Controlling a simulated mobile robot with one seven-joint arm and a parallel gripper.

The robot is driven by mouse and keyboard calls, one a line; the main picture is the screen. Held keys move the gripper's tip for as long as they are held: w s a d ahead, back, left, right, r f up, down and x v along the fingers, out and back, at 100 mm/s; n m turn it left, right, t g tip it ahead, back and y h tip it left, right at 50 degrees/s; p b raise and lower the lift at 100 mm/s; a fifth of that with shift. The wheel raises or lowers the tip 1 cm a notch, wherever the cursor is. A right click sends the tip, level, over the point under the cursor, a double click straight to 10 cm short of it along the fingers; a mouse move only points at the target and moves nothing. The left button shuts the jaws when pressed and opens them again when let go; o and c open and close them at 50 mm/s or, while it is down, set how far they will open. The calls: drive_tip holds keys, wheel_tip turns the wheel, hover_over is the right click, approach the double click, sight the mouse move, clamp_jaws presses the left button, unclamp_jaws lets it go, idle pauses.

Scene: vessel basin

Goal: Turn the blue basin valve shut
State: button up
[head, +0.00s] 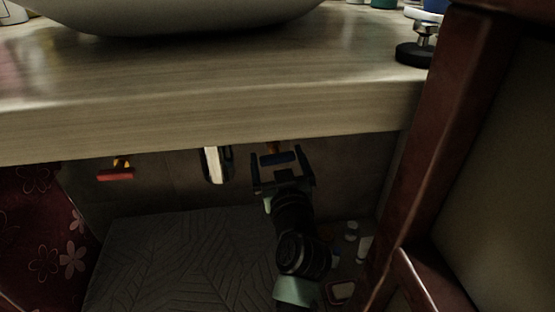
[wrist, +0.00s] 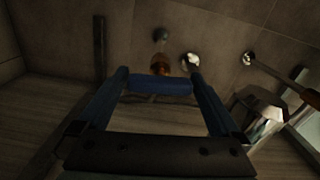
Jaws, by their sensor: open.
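The blue basin valve (head: 279,158) sits under the counter, in front of the dark back wall. Its blue handle also shows in the wrist view (wrist: 160,86), lying crosswise, with a brass body (wrist: 160,65) behind it. My gripper (head: 280,168) is open, its fingers spread to the left and right of the handle. In the wrist view my gripper (wrist: 157,77) has the handle between its fingertips, with the handle's ends close to both. I cannot tell whether either finger touches it.
A red-handled valve (head: 116,174) and a white fitting (head: 215,164) are to the left under the counter (head: 200,115). A chrome fitting (wrist: 258,112) is close to the right finger in the wrist view. A dark red wooden frame (head: 440,130) stands at the right. Small items (head: 352,232) lie on the floor.

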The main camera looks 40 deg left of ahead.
drive_tip(key=shift+c, duration=0.2)
drive_tip(key=c, duration=1)
drive_tip(key=shift+m+p, duration=0.35)
drive_tip(key=shift+m, duration=0.35)
drive_tip(key=o, duration=1)
drive_tip(key=shift+o, duration=0.2)
drive_tip(key=p+v, duration=0.3)
drive_tip(key=v, duration=1)
